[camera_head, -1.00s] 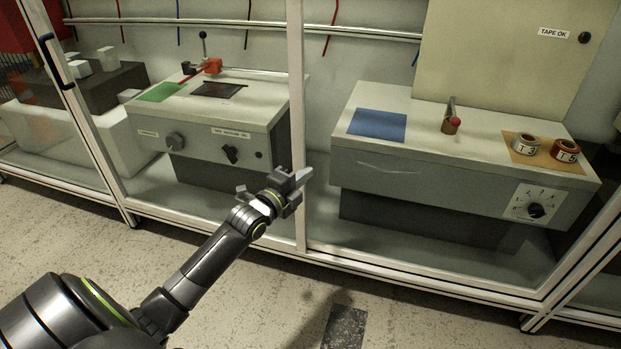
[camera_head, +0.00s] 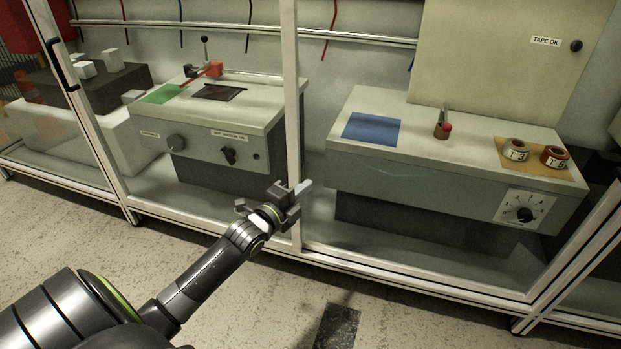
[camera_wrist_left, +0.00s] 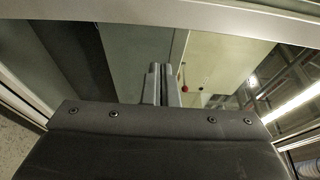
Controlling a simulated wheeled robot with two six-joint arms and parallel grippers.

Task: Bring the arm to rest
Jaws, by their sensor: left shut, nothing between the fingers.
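My left gripper (camera_head: 303,189) is shut and empty. It stands in front of the enclosure's lower frame, near the white upright post (camera_head: 291,110) between the two grey machines. Its two fingers (camera_wrist_left: 161,86) show close together in the left wrist view, with nothing between them. My left arm reaches in from the bottom left of the head view. My right gripper is not in view.
The left machine (camera_head: 215,148) carries a green patch and a red lever. The right machine (camera_head: 430,190) carries a blue patch (camera_head: 371,129), a small lever and two tape rolls (camera_head: 535,154). White frame rails bound both machines. The speckled floor in front is clear except for a dark patch (camera_head: 337,326).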

